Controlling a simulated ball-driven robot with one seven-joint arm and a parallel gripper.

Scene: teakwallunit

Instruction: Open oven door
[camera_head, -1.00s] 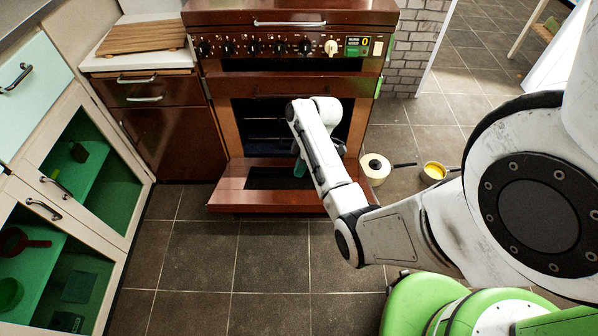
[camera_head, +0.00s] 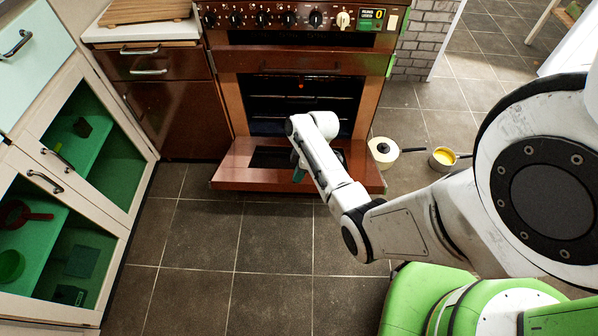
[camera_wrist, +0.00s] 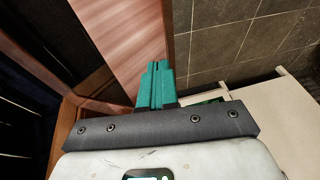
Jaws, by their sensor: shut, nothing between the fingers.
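The oven (camera_head: 300,62) is brown, with its door (camera_head: 237,176) folded down and low in front of the dark cavity (camera_head: 275,104). Racks show inside the cavity. In the head view my arm reaches down over the lowered door, and my gripper (camera_head: 298,173) is mostly hidden behind my own arm. In the wrist view my gripper (camera_wrist: 156,68) shows as teal fingers, shut and empty. Its tips lie over or beside the reddish wood edge of the door (camera_wrist: 135,40); I cannot tell whether they touch it.
Pale cabinets with glass doors (camera_head: 110,180) stand at the left. A brown drawer unit (camera_head: 165,90) adjoins the oven. A cream pot (camera_head: 383,152) and a pan with yellow contents (camera_head: 443,157) sit on the floor right of the oven. The tiled floor (camera_head: 230,240) in front is clear.

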